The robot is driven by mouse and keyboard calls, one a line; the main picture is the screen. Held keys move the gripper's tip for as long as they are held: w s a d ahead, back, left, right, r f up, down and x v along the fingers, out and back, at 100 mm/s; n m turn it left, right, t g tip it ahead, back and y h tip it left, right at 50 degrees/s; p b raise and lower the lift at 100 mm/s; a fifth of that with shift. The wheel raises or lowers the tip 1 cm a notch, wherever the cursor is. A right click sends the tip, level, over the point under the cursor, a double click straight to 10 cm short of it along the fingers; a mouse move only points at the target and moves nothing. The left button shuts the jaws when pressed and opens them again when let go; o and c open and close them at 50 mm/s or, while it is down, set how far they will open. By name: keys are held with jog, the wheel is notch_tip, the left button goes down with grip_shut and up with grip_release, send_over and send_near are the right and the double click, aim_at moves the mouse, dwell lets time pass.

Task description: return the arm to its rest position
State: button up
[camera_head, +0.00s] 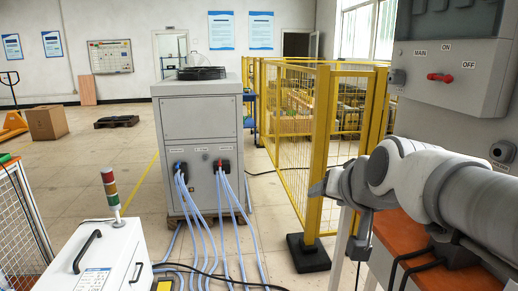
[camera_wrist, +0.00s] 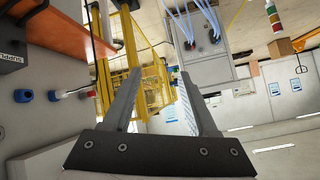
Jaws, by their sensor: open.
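My arm (camera_head: 440,180) reaches in from the right side of the head view, with its wrist end in front of the yellow fence. My gripper (camera_wrist: 160,74) shows in the wrist view with its two dark fingers spread apart and nothing between them. The wrist picture is upside down, with ceiling lights at the bottom. No contact between the gripper and anything else shows.
A grey switch cabinet (camera_head: 455,75) with a red handle (camera_head: 440,77) stands behind my arm, above an orange worktop (camera_head: 405,232). A yellow fence (camera_head: 322,150) stands left of the wrist. A grey machine (camera_head: 200,125) with blue hoses is mid-floor. A white box (camera_head: 105,255) is lower left.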

jog(key=s+d+f+n+g+h, duration=0.1)
jog(key=s+f+g, duration=0.1)
jog(key=s+f, duration=0.45)
jog(key=s+f+n+g, duration=0.2)
jog(key=s+f+g, duration=0.1)
jog(key=s, duration=0.7)
notch_tip(320, 180, up, 15)
jog(key=p, duration=1.5)
